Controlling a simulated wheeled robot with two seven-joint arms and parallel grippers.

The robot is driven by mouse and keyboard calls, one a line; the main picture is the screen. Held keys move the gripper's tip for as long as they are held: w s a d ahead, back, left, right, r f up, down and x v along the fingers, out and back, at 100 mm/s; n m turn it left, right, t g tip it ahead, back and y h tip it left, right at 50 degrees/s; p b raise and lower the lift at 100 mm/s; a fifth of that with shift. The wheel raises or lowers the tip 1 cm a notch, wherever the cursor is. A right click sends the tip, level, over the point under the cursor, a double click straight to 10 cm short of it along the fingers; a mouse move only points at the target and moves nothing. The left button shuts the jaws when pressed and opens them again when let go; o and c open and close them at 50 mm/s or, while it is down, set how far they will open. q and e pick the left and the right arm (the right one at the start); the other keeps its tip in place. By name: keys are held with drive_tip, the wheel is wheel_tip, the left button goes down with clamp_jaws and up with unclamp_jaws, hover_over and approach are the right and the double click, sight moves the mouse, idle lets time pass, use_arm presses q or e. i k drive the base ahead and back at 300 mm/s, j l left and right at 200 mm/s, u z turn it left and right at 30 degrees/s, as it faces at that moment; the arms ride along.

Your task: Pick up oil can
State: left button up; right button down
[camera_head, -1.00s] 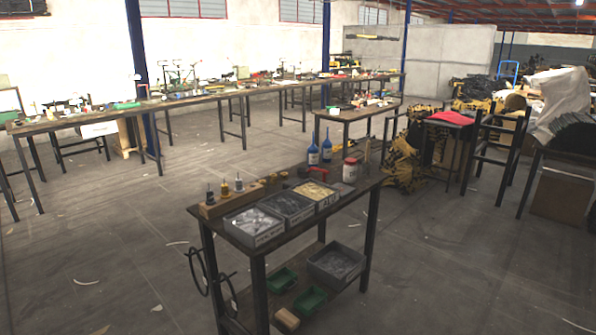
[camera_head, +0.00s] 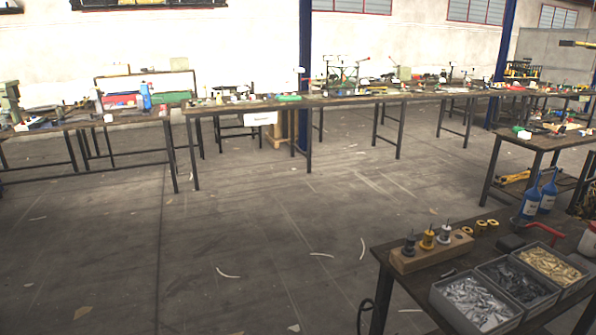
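Two blue bottles with thin spouts stand side by side on the near workbench (camera_head: 403,283) at the right; they look like oil cans. The front blue bottle (camera_head: 530,204) partly hides the rear blue bottle (camera_head: 549,192). Both are upright and have pale labels. Another small blue bottle (camera_head: 146,97) stands on the far left bench; I cannot tell what it is. Neither of my grippers shows in this view.
A wooden block (camera_head: 432,254) with several small tools and grey bins of metal parts, among them the front bin (camera_head: 478,330), sit on the near workbench. Long cluttered benches (camera_head: 350,99) line the wall. The concrete floor (camera_head: 250,220) between is mostly open.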

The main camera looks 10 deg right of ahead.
sight(531, 196)
drive_tip(key=i+j+u, duration=0.15)
drive_tip(key=i, duration=0.5)
drive_tip(key=i+u, duration=0.1)
drive_tip(key=i, duration=0.55)
drive_tip(key=i+z, duration=0.45)
drive_tip(key=i+j+z, duration=0.25)
drive_tip(key=z, duration=0.2)
drive_tip(key=i+j+z, duration=0.1)
drive_tip(key=z, duration=0.3)
drive_tip(key=i+j+z, duration=0.15)
drive_tip(key=z, duration=0.2)
drive_tip(key=i+j+z, duration=0.2)
drive_tip(key=z, duration=0.2)
drive_tip(key=i+j+z, duration=0.15)
drive_tip(key=z, duration=0.25)
drive_tip(key=i+j+z, duration=0.1)
drive_tip(key=j+z, duration=0.15)
drive_tip(key=z, duration=0.15)
drive_tip(key=i+j+z, duration=0.1)
drive_tip(key=j+z, duration=0.45)
drive_tip(key=z, duration=0.2)
drive_tip(key=j+z, duration=0.9)
